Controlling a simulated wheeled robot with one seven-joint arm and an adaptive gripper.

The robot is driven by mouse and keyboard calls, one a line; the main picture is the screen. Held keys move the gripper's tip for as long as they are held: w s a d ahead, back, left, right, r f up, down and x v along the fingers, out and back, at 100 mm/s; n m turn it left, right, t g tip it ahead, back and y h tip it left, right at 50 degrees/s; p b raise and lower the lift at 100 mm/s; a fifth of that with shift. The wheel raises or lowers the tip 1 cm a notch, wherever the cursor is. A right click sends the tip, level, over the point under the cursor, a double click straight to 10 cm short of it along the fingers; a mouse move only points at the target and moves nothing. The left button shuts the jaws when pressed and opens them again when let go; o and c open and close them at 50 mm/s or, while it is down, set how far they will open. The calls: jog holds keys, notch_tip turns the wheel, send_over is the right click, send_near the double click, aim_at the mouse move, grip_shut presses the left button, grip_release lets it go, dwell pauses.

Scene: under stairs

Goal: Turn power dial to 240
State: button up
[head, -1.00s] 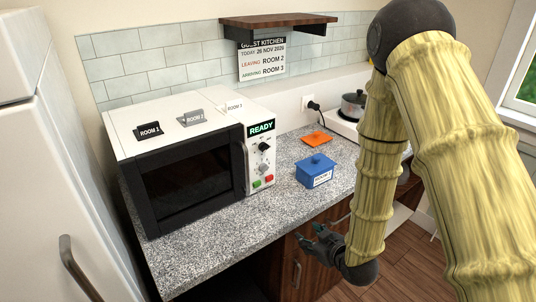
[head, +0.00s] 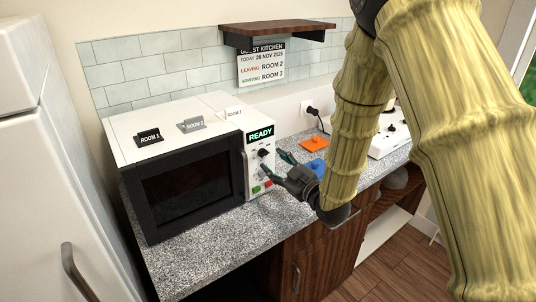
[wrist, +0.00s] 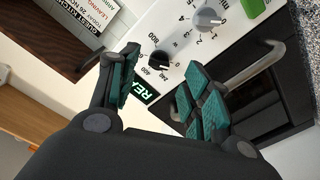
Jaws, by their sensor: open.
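The white microwave (head: 186,120) with a black door stands on the counter. Its panel reads READY (head: 261,134). The black power dial (head: 263,153) sits under that display. In the wrist view the power dial (wrist: 160,61) has marks including 800, 400 and 240 around it; I cannot tell for certain where it points. A grey dial (wrist: 208,17) is beside it. My gripper (head: 273,161) is open in front of the panel. In the wrist view its teal-padded fingers (wrist: 160,86) are spread either side of the power dial, with the dial appearing beyond them and not gripped.
A green button (wrist: 252,8) is near the grey dial. A blue box (head: 317,166) is partly hidden behind my gripper, with an orange lid-like piece (head: 314,143) behind it. A wooden shelf (head: 276,24) overhangs the wall. The fridge (head: 50,180) stands at left.

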aim_at(263, 153)
jog(key=shift+p+x, duration=0.65)
jog(key=shift+x, duration=1.75)
jog(key=c, duration=1)
